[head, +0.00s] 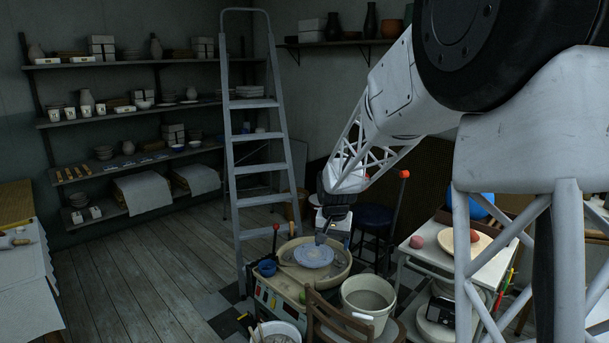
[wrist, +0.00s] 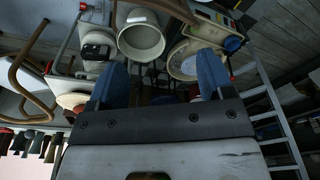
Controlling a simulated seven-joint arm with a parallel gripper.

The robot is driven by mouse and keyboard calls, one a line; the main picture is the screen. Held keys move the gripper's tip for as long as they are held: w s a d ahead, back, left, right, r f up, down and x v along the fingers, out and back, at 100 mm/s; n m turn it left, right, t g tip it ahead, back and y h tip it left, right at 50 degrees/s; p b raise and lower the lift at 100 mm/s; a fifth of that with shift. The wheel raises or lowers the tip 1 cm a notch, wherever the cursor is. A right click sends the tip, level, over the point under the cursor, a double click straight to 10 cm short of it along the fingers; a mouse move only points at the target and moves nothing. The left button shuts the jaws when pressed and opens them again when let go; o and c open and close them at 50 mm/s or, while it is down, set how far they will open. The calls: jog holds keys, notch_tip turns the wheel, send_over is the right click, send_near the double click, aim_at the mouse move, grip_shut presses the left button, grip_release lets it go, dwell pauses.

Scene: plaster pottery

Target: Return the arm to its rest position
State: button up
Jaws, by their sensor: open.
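My white arm comes in from the upper right of the head view and reaches down to the middle. My gripper (head: 322,238) hangs at its end, in line with the pottery wheel's pale blue disc (head: 313,256); I cannot tell the height between them. In the wrist view my gripper (wrist: 160,78) shows two blue fingers spread wide apart, with nothing held between them. The wheel basin (wrist: 182,60) and the bucket (wrist: 140,38) show beyond the fingers, apart from them.
A ladder (head: 257,155) stands left of the wheel. A wooden chair (head: 345,322) and a cream bucket (head: 369,300) stand in front. A side table (head: 425,248) holds a plate (head: 470,245). Shelves (head: 130,120) of pottery line the back wall. The floor at left is clear.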

jog(key=s+d+r, duration=0.2)
jog(key=s+r, duration=0.1)
jog(key=s, duration=0.4)
jog(key=s+d+r+n, duration=0.1)
jog(key=s+d+r, duration=0.1)
jog(key=s+r, duration=0.35)
jog(key=s+d+r, duration=0.2)
jog(key=s+d, duration=0.1)
jog(key=s, duration=0.6)
jog(key=s+d+f+n+t, duration=0.1)
jog(key=s+d, duration=0.2)
jog(key=s, duration=2.1)
jog(key=shift+s+d+f, duration=0.15)
jog(key=shift+s+d, duration=0.05)
jog(key=shift+s, duration=0.05)
